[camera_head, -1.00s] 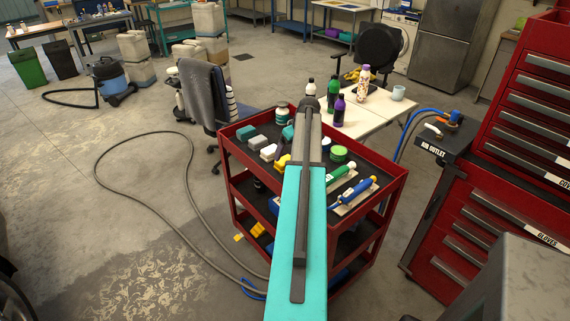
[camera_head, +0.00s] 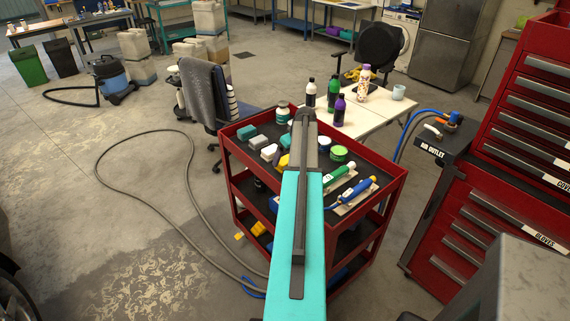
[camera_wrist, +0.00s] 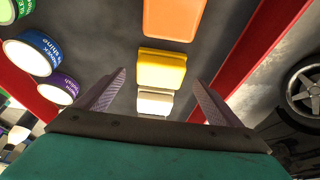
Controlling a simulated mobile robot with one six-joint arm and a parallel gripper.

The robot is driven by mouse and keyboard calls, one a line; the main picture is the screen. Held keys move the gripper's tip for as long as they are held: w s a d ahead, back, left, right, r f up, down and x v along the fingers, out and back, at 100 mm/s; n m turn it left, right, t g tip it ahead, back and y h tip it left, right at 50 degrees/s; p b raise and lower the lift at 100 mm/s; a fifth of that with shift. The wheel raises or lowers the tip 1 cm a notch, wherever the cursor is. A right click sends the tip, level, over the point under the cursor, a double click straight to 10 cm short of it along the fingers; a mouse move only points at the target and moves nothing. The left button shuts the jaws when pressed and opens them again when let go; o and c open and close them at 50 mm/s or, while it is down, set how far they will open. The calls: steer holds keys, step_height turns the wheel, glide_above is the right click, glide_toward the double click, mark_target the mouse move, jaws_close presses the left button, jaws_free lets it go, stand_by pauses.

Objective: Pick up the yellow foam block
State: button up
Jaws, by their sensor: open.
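The yellow foam block (camera_wrist: 162,70) lies on the dark top tray in the wrist view, between an orange block (camera_wrist: 173,16) and a cream-white block (camera_wrist: 155,102). In the head view the yellow block (camera_head: 284,160) shows beside my arm, which partly hides it. My gripper (camera_wrist: 157,77) is open and empty, its two fingers on either side of the yellow block in the picture. The gap between fingers and block cannot be judged. In the head view my arm reaches over the trolley, and the fingers cannot be made out there.
The red trolley (camera_head: 393,182) has raised rims. Its top also holds round tins (camera_head: 339,153), a green-handled brush (camera_head: 338,174) and a blue-handled one (camera_head: 355,190). Bottles (camera_head: 339,110) stand on a white table behind. A red tool cabinet (camera_head: 465,225) is at the right.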

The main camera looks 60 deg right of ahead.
mark_target(286, 160)
steer(key=shift+p+x, duration=0.7)
steer(key=shift+x, duration=1.1)
steer(key=c, duration=1.1)
steer(key=shift+c, duration=0.2)
steer(key=shift+r+b, duration=1.6)
steer(key=shift+r, duration=3.4)
